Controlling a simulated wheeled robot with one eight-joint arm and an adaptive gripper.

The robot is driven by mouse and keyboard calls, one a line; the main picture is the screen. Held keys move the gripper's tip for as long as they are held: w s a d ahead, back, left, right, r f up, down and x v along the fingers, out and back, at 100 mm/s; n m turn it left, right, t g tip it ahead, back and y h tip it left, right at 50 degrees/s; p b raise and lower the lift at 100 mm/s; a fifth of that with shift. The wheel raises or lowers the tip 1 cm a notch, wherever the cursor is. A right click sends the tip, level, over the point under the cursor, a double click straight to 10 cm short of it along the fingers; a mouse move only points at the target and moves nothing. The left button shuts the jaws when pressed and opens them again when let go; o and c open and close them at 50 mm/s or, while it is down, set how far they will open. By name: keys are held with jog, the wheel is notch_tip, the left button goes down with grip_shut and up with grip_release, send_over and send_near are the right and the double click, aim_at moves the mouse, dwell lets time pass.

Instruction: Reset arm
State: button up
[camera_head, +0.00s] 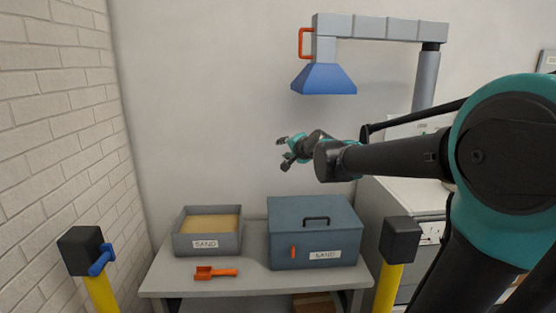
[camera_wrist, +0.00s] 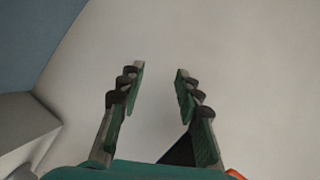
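My gripper (camera_head: 283,152) is in the air in the head view, above the table and below the blue hood, with the arm reaching in from the right. In the wrist view my gripper (camera_wrist: 159,75) has its two fingers apart with nothing between them. Beyond the fingers is mostly plain pale wall.
A table (camera_head: 255,284) holds an open sand box (camera_head: 208,243), an orange scoop (camera_head: 215,272) and a closed grey box with a handle (camera_head: 313,235). A blue hood (camera_head: 325,80) hangs above. Yellow posts (camera_head: 101,294) with dark caps stand in front. A brick wall (camera_head: 60,150) bounds the left.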

jog(key=s+d+f+n+g+h, duration=0.2)
jog(key=s+d+f, duration=0.3)
jog(key=s+f, duration=0.5)
jog(key=s+d+f+n+g+h, duration=0.1)
jog(key=s+d+f+n+g, duration=0.3)
jog(key=s+f, duration=0.7)
jog(key=s+d+f+n+g+h, duration=0.2)
jog(key=s+d+f, duration=0.5)
jog(key=s+f, duration=0.4)
jog(key=shift+d+f+n+g+h, duration=0.3)
jog(key=shift+d+f+n+g, duration=0.1)
jog(key=shift+g, duration=0.1)
jog(key=shift+w+r, duration=0.1)
jog(key=shift+w, duration=0.05)
jog(key=shift+c, duration=0.2)
